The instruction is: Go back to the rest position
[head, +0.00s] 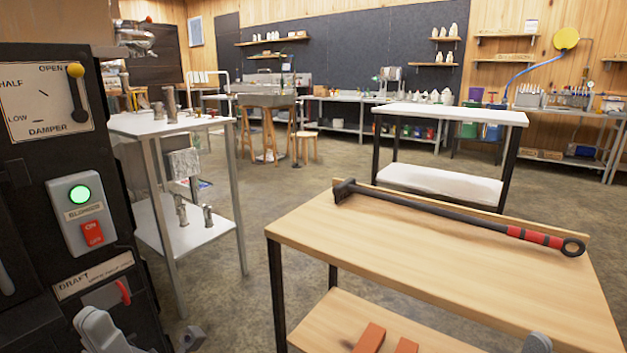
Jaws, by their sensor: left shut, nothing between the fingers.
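My left gripper (190,338) is low at the bottom left of the head view, in front of the black evaporator front. It is shut and empty, and touches nothing that I can see. Part of my left arm shows beside it. My right gripper is not in view. Only a small rounded grey piece, which looks like part of my right arm, shows at the bottom edge, over the wooden table.
The black evaporator front (28,235) stands close on the left, with a damper lever (78,95) and a lit blower switch (82,212). A wooden table (440,255) at the right carries a long black tool (460,222). Floor shows between it and the white-topped table (165,124).

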